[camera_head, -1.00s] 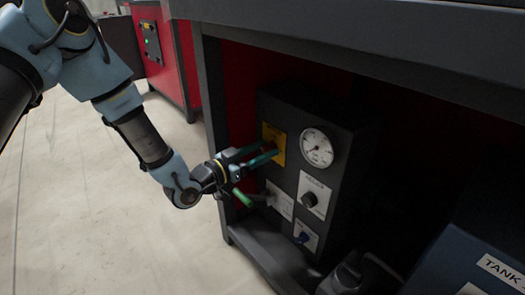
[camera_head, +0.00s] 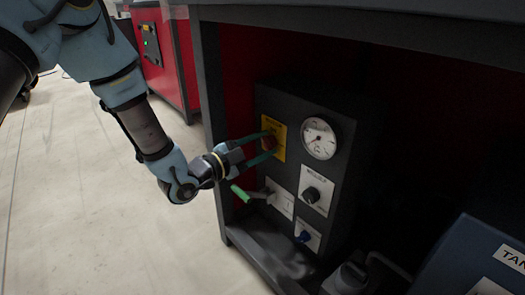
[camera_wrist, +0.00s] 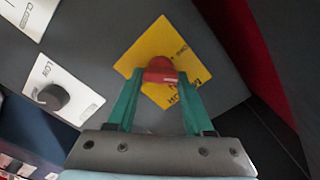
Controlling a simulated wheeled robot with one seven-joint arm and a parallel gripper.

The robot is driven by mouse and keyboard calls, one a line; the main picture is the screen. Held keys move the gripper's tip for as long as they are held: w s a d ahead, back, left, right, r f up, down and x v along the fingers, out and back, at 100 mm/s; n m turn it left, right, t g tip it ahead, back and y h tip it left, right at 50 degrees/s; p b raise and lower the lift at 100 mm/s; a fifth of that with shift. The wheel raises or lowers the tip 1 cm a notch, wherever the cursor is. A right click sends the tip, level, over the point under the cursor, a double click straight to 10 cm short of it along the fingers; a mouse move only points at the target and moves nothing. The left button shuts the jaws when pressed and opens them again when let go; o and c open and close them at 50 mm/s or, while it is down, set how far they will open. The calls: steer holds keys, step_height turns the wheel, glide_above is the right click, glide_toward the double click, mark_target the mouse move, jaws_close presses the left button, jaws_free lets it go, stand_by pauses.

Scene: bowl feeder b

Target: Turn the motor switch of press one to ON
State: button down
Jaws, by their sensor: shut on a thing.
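A black control box stands under the dark bench and carries a yellow plate (camera_head: 279,129) with a red knob (camera_head: 269,143), apparently the motor switch. In the wrist view the red knob (camera_wrist: 159,64) sits in front of the yellow plate (camera_wrist: 150,42), whose lettering is too small to read surely. My gripper (camera_head: 266,147) has its green fingers on both sides of the knob. In the wrist view my gripper (camera_wrist: 158,78) is shut on it. The fingers partly cover the plate, and I cannot tell the knob's exact setting.
A labelled blue tank (camera_head: 468,248) stands at right. The bench's frame leg (camera_head: 211,130) rises close to my gripper.

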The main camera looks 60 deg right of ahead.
steer(key=m+b, duration=0.2)
steer(key=m, duration=0.1)
steer(key=m+b, duration=0.2)
steer(key=shift+f, duration=0.35)
steer(key=shift+m+b, duration=1.2)
steer(key=shift+m, duration=0.2)
steer(key=shift+r+m, duration=0.15)
steer(key=shift+m, duration=0.15)
steer(key=shift+c, duration=1.4)
jaws_free()
steer(key=shift+a, duration=0.1)
steer(key=p+v, duration=0.3)
steer(key=v, duration=0.7)
steer(key=shift+a, duration=0.35)
steer(key=shift+w, duration=0.1)
